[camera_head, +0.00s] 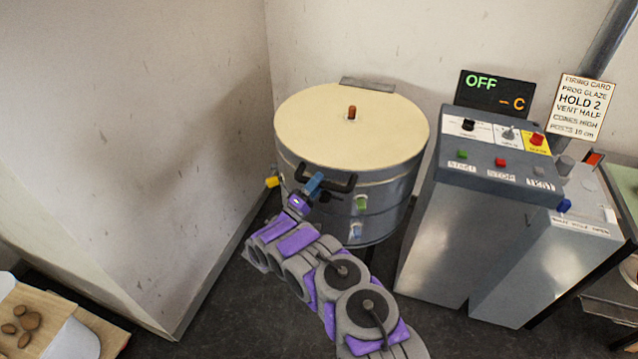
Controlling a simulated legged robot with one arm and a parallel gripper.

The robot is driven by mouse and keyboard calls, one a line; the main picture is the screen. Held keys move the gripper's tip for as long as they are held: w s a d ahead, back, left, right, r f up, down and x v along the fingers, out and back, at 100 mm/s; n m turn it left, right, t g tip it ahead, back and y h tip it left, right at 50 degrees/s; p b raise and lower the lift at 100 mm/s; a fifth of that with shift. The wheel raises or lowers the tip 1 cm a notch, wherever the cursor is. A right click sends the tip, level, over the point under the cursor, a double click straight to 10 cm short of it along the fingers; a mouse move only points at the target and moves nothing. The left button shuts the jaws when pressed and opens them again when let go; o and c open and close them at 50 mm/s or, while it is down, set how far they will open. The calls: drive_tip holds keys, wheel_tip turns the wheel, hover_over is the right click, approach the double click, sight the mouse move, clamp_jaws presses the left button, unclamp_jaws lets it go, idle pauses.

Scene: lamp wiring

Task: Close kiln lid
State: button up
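The kiln (382,197) is a round grey drum standing in the corner. Its cream-topped lid (390,130) lies flat across the drum, with no gap that I can see at the front rim. A brown plug (351,112) stands on the lid's top. A dark bar handle (340,186) sticks out at the lid's front. My gripper (313,186) is at the left part of this handle, overlapping it in the picture. I cannot tell whether its fingers are closed around the bar or only beside it.
A grey control cabinet (440,240) stands close to the kiln's right, with a display (494,93) reading OFF. A firing card (581,106) hangs behind it. A wall (130,130) bounds the left. A tray with brown lumps (30,321) is at lower left.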

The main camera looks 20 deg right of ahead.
drive_tip(key=shift+d, duration=0.35)
drive_tip(key=shift+s+f, duration=0.1)
drive_tip(key=shift+s+a+f, duration=0.15)
drive_tip(key=shift+f, duration=0.05)
drive_tip(key=p+v, duration=0.2)
drive_tip(key=v, duration=1.5)
drive_tip(key=shift+w+a, duration=0.2)
drive_tip(key=shift+a, duration=0.15)
drive_tip(key=shift+d+r, duration=0.15)
